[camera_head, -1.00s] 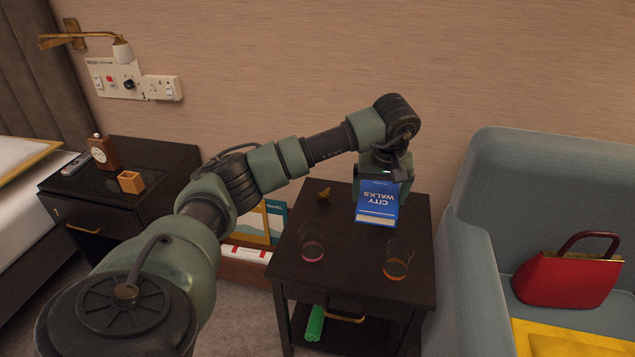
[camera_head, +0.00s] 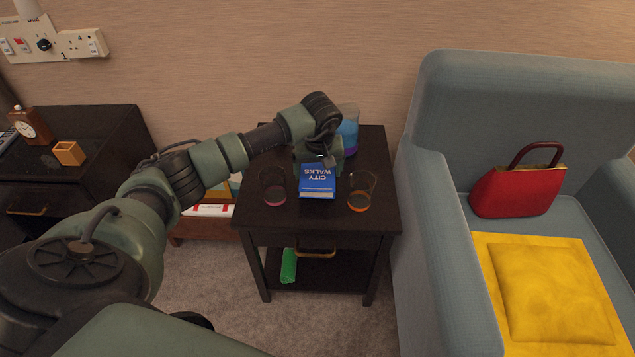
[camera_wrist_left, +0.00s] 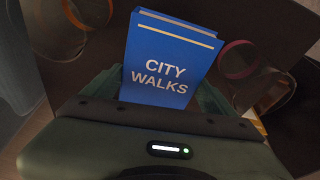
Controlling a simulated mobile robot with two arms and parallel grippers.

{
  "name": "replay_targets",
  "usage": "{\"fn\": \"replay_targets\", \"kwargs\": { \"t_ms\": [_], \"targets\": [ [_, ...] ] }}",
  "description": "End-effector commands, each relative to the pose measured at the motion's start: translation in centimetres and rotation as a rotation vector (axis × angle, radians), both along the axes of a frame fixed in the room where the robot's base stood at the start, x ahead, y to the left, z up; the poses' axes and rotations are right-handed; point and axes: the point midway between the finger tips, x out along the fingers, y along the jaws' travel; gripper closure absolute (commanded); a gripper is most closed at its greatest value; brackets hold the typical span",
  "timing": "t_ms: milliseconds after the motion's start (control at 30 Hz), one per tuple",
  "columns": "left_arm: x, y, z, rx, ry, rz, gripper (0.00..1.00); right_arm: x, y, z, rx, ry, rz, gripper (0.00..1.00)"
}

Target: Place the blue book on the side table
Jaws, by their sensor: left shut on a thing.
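The blue book (camera_head: 318,183), titled "CITY WALKS", is at the side table (camera_head: 277,220), between two glasses. My left gripper (camera_head: 318,160) is shut on the book's far end; its fingers are mostly hidden in the head view. In the left wrist view the book (camera_wrist_left: 172,60) sticks out from between the fingers of the gripper (camera_wrist_left: 165,95). The book is over the dark tabletop; whether it touches the top I cannot tell. My right gripper is not in view.
A blue-purple glass (camera_head: 349,130) is behind my wrist. A blue armchair (camera_head: 425,200) with a red handbag (camera_head: 518,190) borders the table's right.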

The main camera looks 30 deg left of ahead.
Motion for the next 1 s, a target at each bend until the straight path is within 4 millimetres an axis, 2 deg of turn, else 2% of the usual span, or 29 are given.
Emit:
{"fn": "replay_targets", "kwargs": {
  "t_ms": [133,333,800,833,867,1000],
  "targets": [
    [0.0,0.0,-1.2,-0.002,0.001,0.001,0.64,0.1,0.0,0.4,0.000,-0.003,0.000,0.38],
    [0.0,-0.1,-4.2,-0.002,0.001,0.000,0.64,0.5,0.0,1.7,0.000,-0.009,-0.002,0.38],
    [0.0,0.0,-4.6,0.000,-0.001,0.000,0.64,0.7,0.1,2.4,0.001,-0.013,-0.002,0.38],
    [0.0,0.0,-4.6,0.000,0.000,0.000,0.05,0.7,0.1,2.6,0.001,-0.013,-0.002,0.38],
    [0.0,0.0,-4.6,0.000,0.000,0.000,0.00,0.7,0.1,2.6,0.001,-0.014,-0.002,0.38],
    [0.0,0.0,-4.6,0.000,0.000,0.000,0.00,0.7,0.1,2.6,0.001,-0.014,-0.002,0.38]
  ]
}}
